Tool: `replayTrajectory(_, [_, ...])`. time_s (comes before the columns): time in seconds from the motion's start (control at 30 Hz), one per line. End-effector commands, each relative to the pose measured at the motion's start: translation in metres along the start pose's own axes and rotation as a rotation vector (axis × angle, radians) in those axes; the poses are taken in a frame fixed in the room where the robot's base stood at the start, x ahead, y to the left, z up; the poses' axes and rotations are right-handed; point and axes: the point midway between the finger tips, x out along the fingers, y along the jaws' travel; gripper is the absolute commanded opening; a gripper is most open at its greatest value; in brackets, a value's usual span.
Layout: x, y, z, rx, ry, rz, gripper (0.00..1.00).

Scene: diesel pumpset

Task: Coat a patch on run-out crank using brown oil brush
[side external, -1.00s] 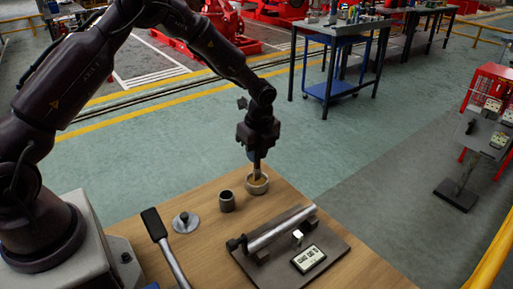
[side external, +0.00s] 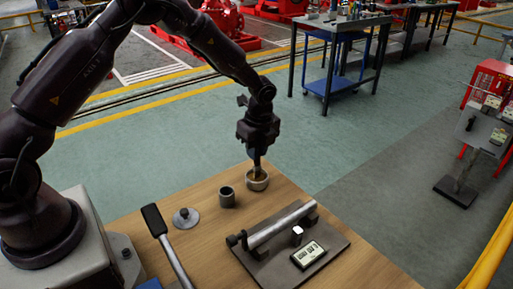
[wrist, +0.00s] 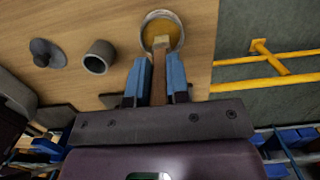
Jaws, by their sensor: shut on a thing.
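My gripper (side external: 257,155) points down over the round pot (side external: 257,184) at the table's far edge. Its blue fingers (wrist: 157,72) are shut on the brown oil brush (wrist: 159,88). The brush's pale tip reaches over the pot's rim into its opening in the wrist view. Amber oil (wrist: 165,24) shows inside the pot. Whether the bristles touch the oil is hard to tell. The run-out crank (side external: 280,223) seems to be the silvery shaft lying across supports on a dark plate (side external: 325,236), right of and nearer than the pot.
A dark open cup (side external: 227,197) stands left of the pot; a knobbed metal disc (side external: 186,220) lies further left. A black-gripped lever (side external: 165,235) rises at the front. A small display box (side external: 308,255) and an upright metal piece (side external: 297,236) sit on the plate.

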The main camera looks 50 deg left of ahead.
Motion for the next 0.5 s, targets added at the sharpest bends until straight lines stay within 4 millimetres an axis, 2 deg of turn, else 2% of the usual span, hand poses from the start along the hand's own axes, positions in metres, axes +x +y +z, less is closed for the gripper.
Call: replayTrajectory(0.5, [0.0066, 0.0, -0.0007, 0.0, 0.0, 0.001, 0.0])
